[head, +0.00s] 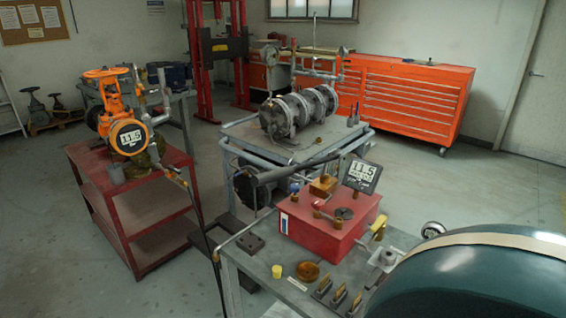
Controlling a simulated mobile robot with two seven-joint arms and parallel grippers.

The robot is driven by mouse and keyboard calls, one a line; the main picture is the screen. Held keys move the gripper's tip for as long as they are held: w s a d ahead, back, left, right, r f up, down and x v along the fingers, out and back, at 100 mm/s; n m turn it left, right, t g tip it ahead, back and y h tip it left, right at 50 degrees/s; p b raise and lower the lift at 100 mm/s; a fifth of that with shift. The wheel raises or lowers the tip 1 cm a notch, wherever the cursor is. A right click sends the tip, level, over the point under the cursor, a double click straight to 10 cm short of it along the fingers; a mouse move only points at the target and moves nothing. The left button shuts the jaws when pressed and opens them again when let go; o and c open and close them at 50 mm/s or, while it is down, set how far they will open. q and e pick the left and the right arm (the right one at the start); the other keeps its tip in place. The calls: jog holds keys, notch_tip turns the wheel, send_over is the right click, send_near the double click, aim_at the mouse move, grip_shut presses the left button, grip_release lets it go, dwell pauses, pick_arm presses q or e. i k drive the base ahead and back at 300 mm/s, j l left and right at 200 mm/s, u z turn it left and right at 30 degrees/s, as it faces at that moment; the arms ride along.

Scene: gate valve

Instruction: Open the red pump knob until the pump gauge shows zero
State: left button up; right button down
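The pump is a red box (318,232) on the front grey table, with a long dark handle lying above it. A small red knob (317,205) sits on its top, near the middle. The pump gauge (362,174) is a tilted dark panel with a white digital display at the pump's back right. The display shows several digits that are too small to read surely, but it does not look like a plain zero. Neither of my grippers is in view.
An orange gate valve (110,112) with its own display stands on a red cart (134,208) at left. A large teal rounded body (470,280) fills the lower right. Yellow caps and small tools lie on the front table (258,293). Floor between cart and table is partly free.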

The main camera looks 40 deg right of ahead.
aim_at(317, 204)
jog(key=z, duration=1.65)
jog(key=i+j, duration=0.1)
jog(key=j, duration=0.2)
jog(key=i+j, duration=0.1)
jog(key=j, duration=0.2)
jog(key=i+j, duration=0.15)
jog(key=i+j+z, duration=0.1)
jog(key=j+z, duration=0.65)
jog(key=j, duration=0.1)
